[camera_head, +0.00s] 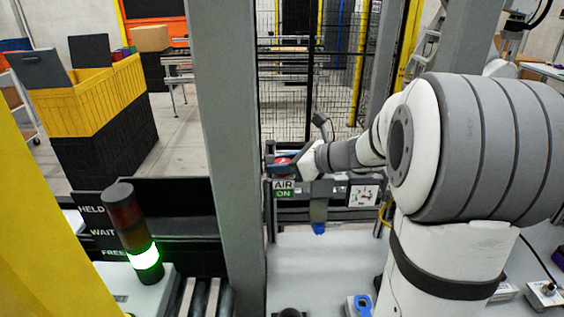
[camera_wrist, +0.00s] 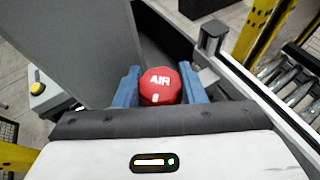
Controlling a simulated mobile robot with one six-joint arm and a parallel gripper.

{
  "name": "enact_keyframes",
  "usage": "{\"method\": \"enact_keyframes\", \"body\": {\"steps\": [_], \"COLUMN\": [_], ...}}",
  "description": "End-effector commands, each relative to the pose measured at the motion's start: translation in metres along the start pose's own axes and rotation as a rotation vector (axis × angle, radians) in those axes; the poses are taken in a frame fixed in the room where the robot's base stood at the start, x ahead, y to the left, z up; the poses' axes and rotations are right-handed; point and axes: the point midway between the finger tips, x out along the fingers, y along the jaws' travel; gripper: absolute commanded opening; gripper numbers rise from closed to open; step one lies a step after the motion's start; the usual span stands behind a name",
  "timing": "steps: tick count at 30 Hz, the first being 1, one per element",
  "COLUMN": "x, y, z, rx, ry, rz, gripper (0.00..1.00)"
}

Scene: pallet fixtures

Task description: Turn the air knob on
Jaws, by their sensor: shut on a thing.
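The air knob (camera_wrist: 160,86) is red with white "AIR" lettering and a white mark near its lower edge in the wrist view. My gripper (camera_wrist: 160,88) has its two blue fingers on either side of the knob, shut on it. In the head view the knob (camera_head: 283,163) shows as a small red shape, partly covered by my gripper (camera_head: 290,165). Just below it is a sign (camera_head: 284,188) reading "AIR" with a green "ON" field.
A grey post (camera_head: 228,130) stands left of the knob. A gauge (camera_head: 363,195) sits on the panel to the right. A signal tower (camera_head: 136,232) glows green-white at its lowest section, beside labels reading "HELD", "WAIT" and "FREE". Yellow crates (camera_head: 85,98) stand at the back left.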

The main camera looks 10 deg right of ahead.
Motion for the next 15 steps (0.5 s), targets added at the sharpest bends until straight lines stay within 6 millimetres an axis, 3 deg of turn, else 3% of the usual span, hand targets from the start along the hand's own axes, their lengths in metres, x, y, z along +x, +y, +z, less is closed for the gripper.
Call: {"method": "enact_keyframes", "body": {"steps": [7,8,15], "x": [-0.0008,-0.0008,-0.0008], "y": [-0.0002,-0.0002,-0.0003], "z": [0.0,0.0,-0.0002], "rx": [-0.001,-0.001,-0.001], "ry": [-0.001,-0.001,-0.001], "rz": [0.002,0.002,0.001], "gripper": [0.14,0.39,0.58]}}
